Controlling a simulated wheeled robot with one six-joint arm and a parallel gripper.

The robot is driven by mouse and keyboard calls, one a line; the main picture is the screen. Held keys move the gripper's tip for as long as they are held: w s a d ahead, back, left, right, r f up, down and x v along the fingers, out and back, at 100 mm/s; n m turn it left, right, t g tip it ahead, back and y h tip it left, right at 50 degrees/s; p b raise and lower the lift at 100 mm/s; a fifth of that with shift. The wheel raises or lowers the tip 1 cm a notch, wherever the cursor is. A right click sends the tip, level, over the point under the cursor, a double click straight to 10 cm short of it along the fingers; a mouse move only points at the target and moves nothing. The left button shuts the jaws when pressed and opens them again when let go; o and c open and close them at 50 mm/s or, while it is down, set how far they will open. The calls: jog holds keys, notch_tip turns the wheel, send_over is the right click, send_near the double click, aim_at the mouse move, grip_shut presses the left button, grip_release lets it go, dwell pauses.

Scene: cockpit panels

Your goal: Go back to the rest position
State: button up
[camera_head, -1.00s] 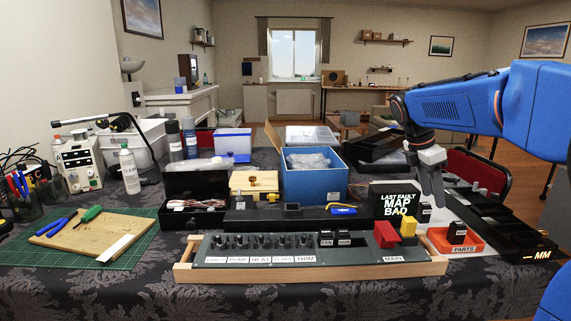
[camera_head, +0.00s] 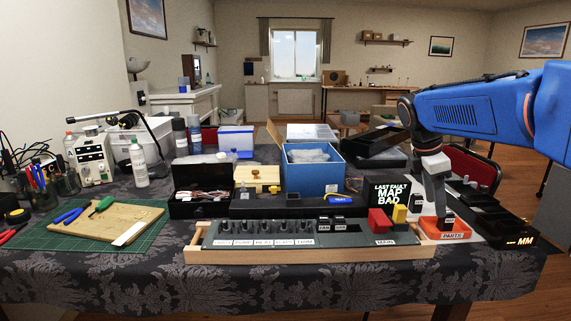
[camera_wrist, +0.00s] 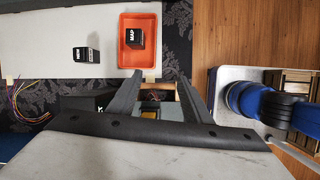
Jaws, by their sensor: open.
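My gripper (camera_head: 440,205) is open and empty, pointing down near the orange parts tray (camera_head: 455,237) at the right of the table. In the wrist view its two dark fingers (camera_wrist: 157,92) stand apart, with nothing held between them. The orange tray (camera_wrist: 126,62) also shows there, beyond the fingertips, with a black block labelled MAP (camera_wrist: 134,38) in it. A second black block (camera_wrist: 87,55) lies on the pale surface left of the tray. The switch panel (camera_head: 345,241) sits in its wooden frame left of my gripper.
A red cover (camera_head: 379,222) and a yellow part (camera_head: 400,213) rise from the panel's right end. A green mat (camera_head: 140,240) lies at left. Open floor is at the right.

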jog(key=s+a+f+m+t+y, duration=0.1)
jog(key=s+a+f+m, duration=0.2)
jog(key=s, duration=0.6)
jog(key=s+a+f+m+t+y, duration=0.1)
jog(key=s+a+f+m, duration=0.2)
jog(key=s+f+m, duration=0.3)
jog(key=s+a+f+m+t+y, duration=0.2)
jog(key=s+a+f+m, duration=0.2)
jog(key=s+m, duration=0.3)
jog(key=s+f, duration=0.1)
jog(key=s, duration=0.4)
jog(key=shift+m, duration=0.3)
jog(key=shift+o, duration=0.3)
jog(key=shift+w, duration=0.1)
